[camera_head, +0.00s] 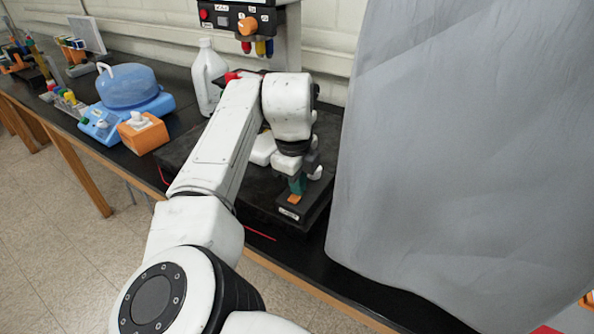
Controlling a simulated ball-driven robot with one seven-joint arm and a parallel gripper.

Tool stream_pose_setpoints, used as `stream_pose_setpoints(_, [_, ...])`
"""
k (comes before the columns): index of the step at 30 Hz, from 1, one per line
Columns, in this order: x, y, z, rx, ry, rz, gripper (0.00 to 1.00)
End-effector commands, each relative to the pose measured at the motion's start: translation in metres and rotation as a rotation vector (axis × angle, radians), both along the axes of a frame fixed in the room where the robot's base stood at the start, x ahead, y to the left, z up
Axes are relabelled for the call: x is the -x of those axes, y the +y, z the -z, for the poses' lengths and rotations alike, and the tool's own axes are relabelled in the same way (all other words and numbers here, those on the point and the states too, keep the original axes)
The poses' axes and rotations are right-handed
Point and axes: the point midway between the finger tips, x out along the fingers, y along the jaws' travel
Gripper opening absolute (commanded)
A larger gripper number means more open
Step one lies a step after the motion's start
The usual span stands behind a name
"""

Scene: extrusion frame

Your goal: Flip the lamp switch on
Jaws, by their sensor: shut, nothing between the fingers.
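A small dark switch box (289,213) with an orange rocker (294,199) and a pale label lies near the front edge of a black platform on the bench. I take it to be the lamp switch. My gripper (297,186) points down right over the box, its greenish fingertips shut and empty at the far side of the orange part. I cannot tell whether they touch it. The fingers hide part of the box, and the switch's position is not readable. No lamp is clearly recognisable in view.
A large grey sheet (455,150) hangs close to the right of the platform. A white jug (207,78) stands behind my arm. A blue device (130,95) and an orange tissue box (143,132) stand to the left. A control panel (236,18) is at the back.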

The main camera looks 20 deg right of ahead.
Motion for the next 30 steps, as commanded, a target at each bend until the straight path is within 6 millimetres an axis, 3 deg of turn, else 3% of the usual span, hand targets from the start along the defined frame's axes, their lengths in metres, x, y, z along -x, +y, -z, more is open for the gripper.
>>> stream_pose_setpoints(21, [-0.001,-0.001,0.006,-0.001,0.002,0.000,0.00])
stream_pose_setpoints(30, [0.006,0.008,0.004,-0.003,0.005,0.000,0.00])
